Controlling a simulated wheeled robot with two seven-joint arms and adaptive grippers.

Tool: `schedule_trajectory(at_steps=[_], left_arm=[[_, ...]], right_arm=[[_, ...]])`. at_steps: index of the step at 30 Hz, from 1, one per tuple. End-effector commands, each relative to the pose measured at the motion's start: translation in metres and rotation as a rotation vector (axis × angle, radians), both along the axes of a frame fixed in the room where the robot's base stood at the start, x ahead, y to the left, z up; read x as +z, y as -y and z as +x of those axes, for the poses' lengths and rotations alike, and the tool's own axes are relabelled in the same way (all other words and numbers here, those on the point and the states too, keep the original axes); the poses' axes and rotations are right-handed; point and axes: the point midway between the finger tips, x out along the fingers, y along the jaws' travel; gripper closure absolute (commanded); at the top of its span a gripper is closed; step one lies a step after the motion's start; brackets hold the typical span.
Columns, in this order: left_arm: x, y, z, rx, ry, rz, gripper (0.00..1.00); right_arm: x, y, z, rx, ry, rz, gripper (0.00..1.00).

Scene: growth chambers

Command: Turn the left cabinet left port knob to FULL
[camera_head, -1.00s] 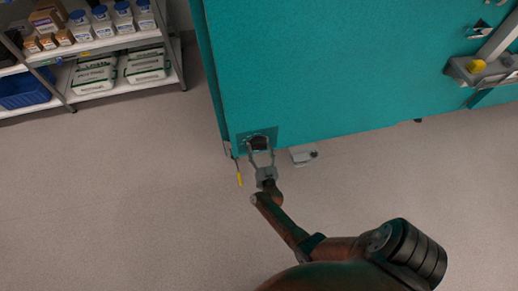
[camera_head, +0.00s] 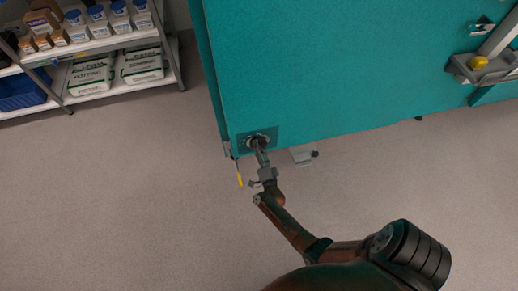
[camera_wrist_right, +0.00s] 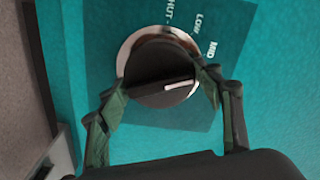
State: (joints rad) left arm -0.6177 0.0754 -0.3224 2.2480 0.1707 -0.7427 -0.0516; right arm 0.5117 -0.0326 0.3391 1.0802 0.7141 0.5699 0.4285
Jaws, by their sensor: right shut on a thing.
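The port knob (camera_head: 257,141) is low on the teal cabinet (camera_head: 340,70), near its left corner, on a darker teal plate. In the right wrist view the knob (camera_wrist_right: 155,72) is round and black in a silver ring, with a white pointer mark toward the picture's right. Printed words "LOW" and "MID" and part of "SHUT" show above and right of it. The mark lies past "MID"; no "FULL" label is visible, and a finger covers that side. My right gripper (camera_head: 260,150) is shut on the knob, one finger on each side. My left gripper is not in view.
A yellow-tipped piece (camera_head: 239,180) hangs beside the cabinet's corner, left of my gripper. A shelf (camera_head: 125,87) with bottles and bags stands at upper left. The floor (camera_head: 120,210) is clear.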

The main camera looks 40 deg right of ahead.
Motion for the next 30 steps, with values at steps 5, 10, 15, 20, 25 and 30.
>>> schedule_trajectory(at_steps=[5,10,15,20,25,30], left_arm=[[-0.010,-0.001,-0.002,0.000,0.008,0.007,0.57],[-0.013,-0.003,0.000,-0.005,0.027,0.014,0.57],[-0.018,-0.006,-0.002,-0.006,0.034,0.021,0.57],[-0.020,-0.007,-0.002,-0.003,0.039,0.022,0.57],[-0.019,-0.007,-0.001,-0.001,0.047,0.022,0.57],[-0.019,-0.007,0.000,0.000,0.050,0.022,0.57]], right_arm=[[-0.002,-0.001,0.000,0.003,0.077,0.131,0.64],[-0.002,-0.001,0.000,0.002,0.140,0.233,0.64],[-0.002,-0.001,0.000,0.002,0.187,0.308,0.64],[-0.002,-0.001,0.000,0.002,0.213,0.351,0.64],[-0.001,-0.002,0.000,0.002,0.225,0.371,0.64],[-0.001,-0.002,0.001,0.002,0.228,0.378,0.64]])
